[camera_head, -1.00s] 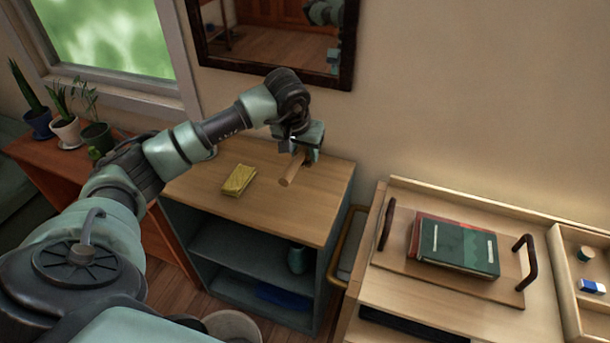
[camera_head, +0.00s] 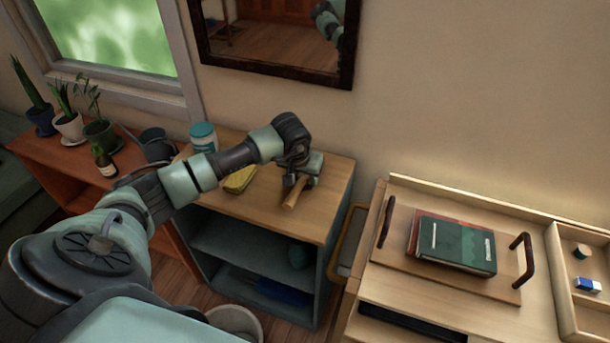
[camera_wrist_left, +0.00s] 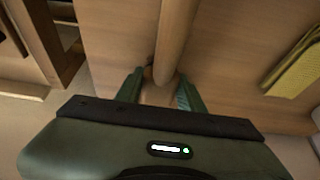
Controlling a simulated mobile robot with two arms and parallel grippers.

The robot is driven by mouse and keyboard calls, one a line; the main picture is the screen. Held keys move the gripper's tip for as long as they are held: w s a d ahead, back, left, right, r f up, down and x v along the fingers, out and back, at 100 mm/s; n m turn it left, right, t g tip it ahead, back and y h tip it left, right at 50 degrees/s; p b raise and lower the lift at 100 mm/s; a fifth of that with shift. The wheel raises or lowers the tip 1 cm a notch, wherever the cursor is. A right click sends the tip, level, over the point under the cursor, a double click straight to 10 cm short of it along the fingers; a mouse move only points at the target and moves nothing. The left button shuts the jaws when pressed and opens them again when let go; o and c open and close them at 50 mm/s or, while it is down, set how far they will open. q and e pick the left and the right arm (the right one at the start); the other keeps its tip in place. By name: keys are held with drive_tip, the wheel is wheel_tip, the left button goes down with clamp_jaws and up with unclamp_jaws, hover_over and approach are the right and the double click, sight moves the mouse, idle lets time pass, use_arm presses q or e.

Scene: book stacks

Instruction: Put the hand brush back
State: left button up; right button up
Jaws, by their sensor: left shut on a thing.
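The hand brush shows as a wooden handle (camera_head: 294,194) over the right part of the low cabinet's wooden top (camera_head: 320,215). Its bristles are hidden or cannot be made out. My left gripper (camera_head: 299,180) is shut on the handle, close above the cabinet top. In the left wrist view the handle (camera_wrist_left: 176,38) runs between the two green fingers of my left gripper (camera_wrist_left: 160,88). I cannot tell whether the brush touches the top. My right gripper is not in view.
A yellow ribbed block (camera_head: 240,179) lies left of the handle, partly behind my arm. A teal-and-white jar (camera_head: 203,137) stands behind it. A cart with a tray (camera_head: 395,255) of books (camera_head: 455,246) stands to the right. Plants (camera_head: 68,125) stand at left.

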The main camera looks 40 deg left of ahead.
use_arm(q)
drive_tip(key=o, duration=0.8)
drive_tip(key=shift+f, duration=0.15)
drive_tip(key=shift+c, duration=0.2)
drive_tip(key=o, duration=0.4)
drive_tip(key=shift+r, duration=0.2)
drive_tip(key=shift+r, duration=0.2)
drive_tip(key=b+v, duration=0.1)
drive_tip(key=v, duration=1)
drive_tip(key=shift+s+r, duration=0.25)
drive_tip(key=shift+r, duration=0.05)
